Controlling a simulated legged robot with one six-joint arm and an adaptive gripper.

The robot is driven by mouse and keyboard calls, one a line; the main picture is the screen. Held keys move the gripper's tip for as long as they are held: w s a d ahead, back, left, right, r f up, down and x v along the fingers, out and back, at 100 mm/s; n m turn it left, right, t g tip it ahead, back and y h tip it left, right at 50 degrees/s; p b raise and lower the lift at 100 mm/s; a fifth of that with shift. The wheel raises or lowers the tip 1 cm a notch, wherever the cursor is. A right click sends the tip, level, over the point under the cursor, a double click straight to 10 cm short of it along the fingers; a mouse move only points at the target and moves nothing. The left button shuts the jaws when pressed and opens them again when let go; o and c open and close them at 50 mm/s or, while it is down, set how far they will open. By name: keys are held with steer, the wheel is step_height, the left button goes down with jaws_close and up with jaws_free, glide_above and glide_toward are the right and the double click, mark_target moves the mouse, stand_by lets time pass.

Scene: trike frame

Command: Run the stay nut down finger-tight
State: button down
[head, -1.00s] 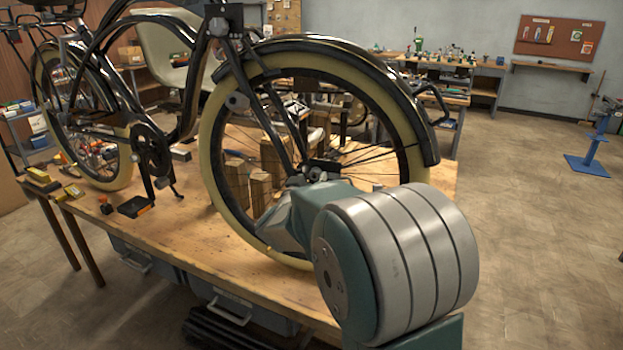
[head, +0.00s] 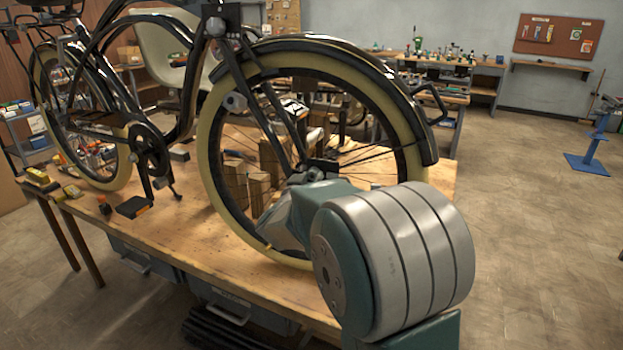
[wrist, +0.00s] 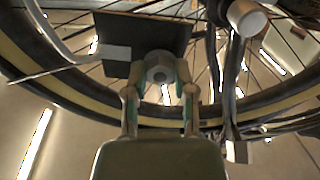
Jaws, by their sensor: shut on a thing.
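The stay nut (wrist: 158,68) is a pale grey nut with a round dark centre, in the wrist view in front of a dark square plate (wrist: 125,40). My gripper (wrist: 160,84) has one finger on each side of the nut and is shut on it. In the head view the front wheel (head: 228,205) of the trike stands on the bench, and my wrist reaches in at its hub (head: 322,172). My own arm hides the fingertips and nut there. The nut's thread and seating cannot be made out.
Spokes and tyre (wrist: 75,92) lie close around the fingers. A pale cylinder (wrist: 246,17) sits close by at upper right. Wooden blocks (head: 262,190) stand behind the wheel on the workbench (head: 190,240).

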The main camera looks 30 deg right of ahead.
steer(key=m, duration=0.5)
steer(key=shift+w+a, duration=0.1)
steer(key=m, duration=0.5)
steer(key=shift+m+g, duration=0.4)
steer(key=m, duration=0.5)
steer(key=shift+m, duration=0.3)
steer(key=m, duration=0.5)
steer(key=shift+f+g, duration=0.15)
steer(key=shift+g, duration=0.15)
steer(key=m, duration=1.6)
steer(key=shift+f+y, duration=0.1)
steer(key=shift+y, duration=0.3)
steer(key=shift+m, duration=2.1)
